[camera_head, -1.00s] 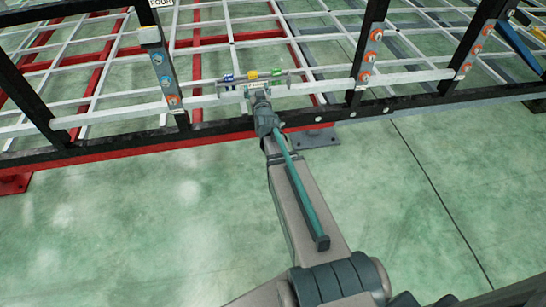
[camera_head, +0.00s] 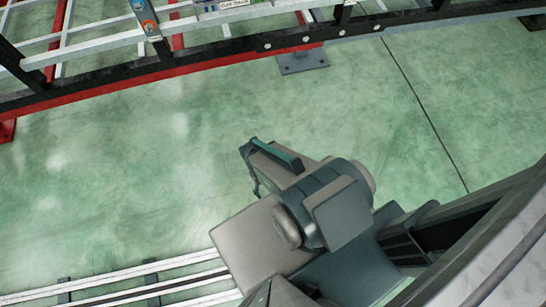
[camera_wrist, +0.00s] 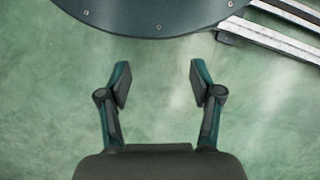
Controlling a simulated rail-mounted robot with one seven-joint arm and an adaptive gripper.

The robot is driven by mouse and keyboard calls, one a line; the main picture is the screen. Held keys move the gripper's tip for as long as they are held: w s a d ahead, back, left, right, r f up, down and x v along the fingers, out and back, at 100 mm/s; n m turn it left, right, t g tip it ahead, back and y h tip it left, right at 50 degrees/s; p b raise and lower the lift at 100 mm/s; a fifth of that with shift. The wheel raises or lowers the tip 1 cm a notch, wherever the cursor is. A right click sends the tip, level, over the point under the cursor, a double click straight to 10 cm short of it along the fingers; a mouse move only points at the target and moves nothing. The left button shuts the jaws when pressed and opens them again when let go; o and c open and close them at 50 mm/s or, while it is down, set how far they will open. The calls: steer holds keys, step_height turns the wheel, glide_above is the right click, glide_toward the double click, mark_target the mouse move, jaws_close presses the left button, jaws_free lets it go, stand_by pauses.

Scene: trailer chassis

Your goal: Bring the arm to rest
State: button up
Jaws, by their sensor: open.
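My gripper (camera_wrist: 158,84) is open in the wrist view, its two fingers apart with nothing between them. Green floor shows behind the fingers. In the head view my arm (camera_head: 285,195) is folded back close to my body, over the floor and well apart from the chassis. The trailer chassis (camera_head: 185,68) runs along the top of that view, with a black and red beam and white bars.
The green floor (camera_head: 130,190) between my arm and the chassis is clear. White and black rails (camera_head: 150,283) lie at the lower left, and also show in the wrist view (camera_wrist: 270,38). A chassis foot plate (camera_head: 303,62) stands on the floor at the top.

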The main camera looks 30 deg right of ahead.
steer(key=shift+g, duration=0.8)
steer(key=s, duration=0.4)
steer(key=shift+s+r, duration=0.3)
steer(key=shift+s, duration=0.05)
